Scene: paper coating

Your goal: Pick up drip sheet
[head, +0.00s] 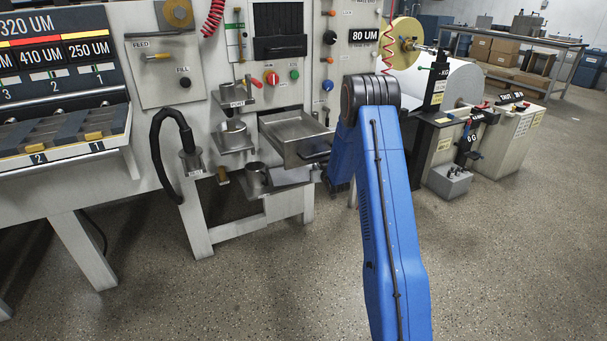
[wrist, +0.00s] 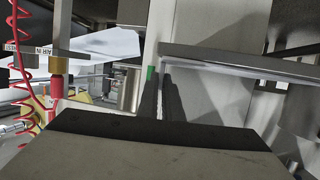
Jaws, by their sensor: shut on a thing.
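In the head view the gripper (head: 318,157) is at the tray's right edge, small and partly hidden by my blue arm. The exact contact is hard to see.
Metal cups (head: 233,136) stand on brackets left of the tray, and another cup (head: 256,178) is below it. A black hose (head: 157,150) hangs at left. A red coiled hose (wrist: 24,60) is at left in the wrist view. The floor (head: 250,285) in front is clear.

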